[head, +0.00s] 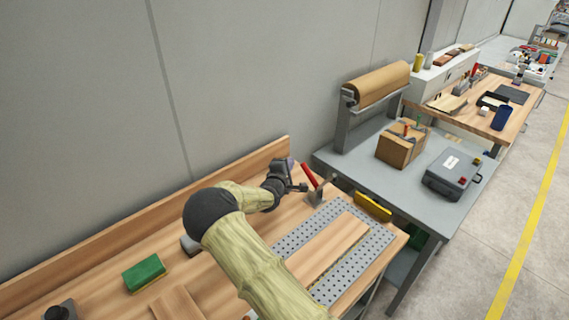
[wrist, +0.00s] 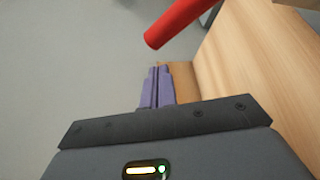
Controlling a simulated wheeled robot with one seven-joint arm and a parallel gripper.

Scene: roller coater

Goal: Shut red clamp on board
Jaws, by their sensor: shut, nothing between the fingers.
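The red clamp's handle (head: 309,175) stands up, tilted to the left, above a grey metal clamp body at the far end of a perforated metal plate (head: 376,249). A light wooden board (head: 328,243) lies along the plate. My gripper (head: 303,187) is shut and empty, just left of the clamp and close to the handle. In the wrist view the red handle (wrist: 180,22) is a bar ending just above my shut purple fingertips (wrist: 157,72), apart from them in the picture. The clamp's lower part is not visible there.
A wooden back rail (head: 240,163) and the wall run behind the workbench. A green block (head: 144,272) lies at the left, and a yellow item (head: 373,206) lies beyond the plate. A grey table (head: 352,165) with a carton (head: 401,146) and case (head: 451,175) adjoins at right.

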